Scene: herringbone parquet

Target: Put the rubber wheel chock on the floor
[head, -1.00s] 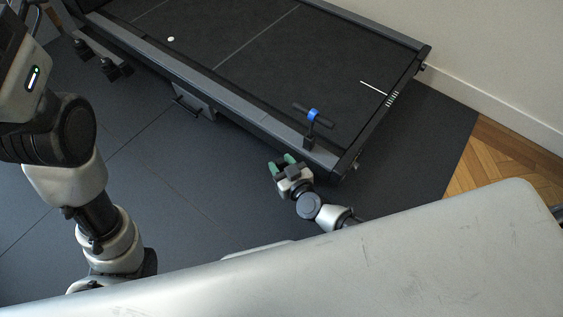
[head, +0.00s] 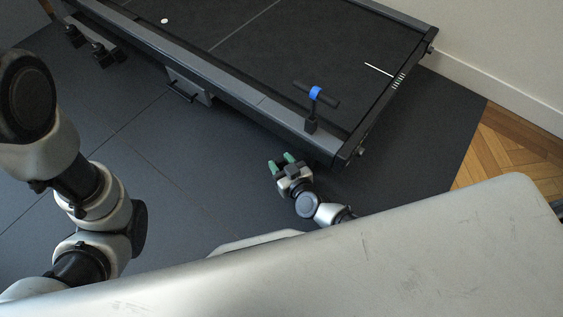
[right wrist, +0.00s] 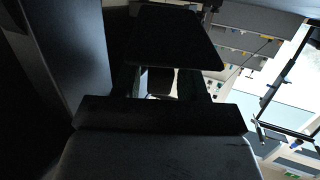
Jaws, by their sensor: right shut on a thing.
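My right gripper (head: 283,161), with green fingertips, is beside the near corner of a long black platform, above the dark floor mat. It is shut on a dark, flat-faced block, seemingly the rubber wheel chock (right wrist: 175,38), which shows beyond the fingers in the right wrist view. In the head view the chock cannot be made out against the dark mat. Whether it touches the floor cannot be told. My left arm comes in at the left edge; its gripper is out of view.
The black platform (head: 330,60) has grey side rails and a T-shaped handle (head: 316,95) with a blue band at its near corner. Dark floor mat (head: 170,170) lies clear left of my right gripper. Parquet (head: 505,140) and a white wall are at right.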

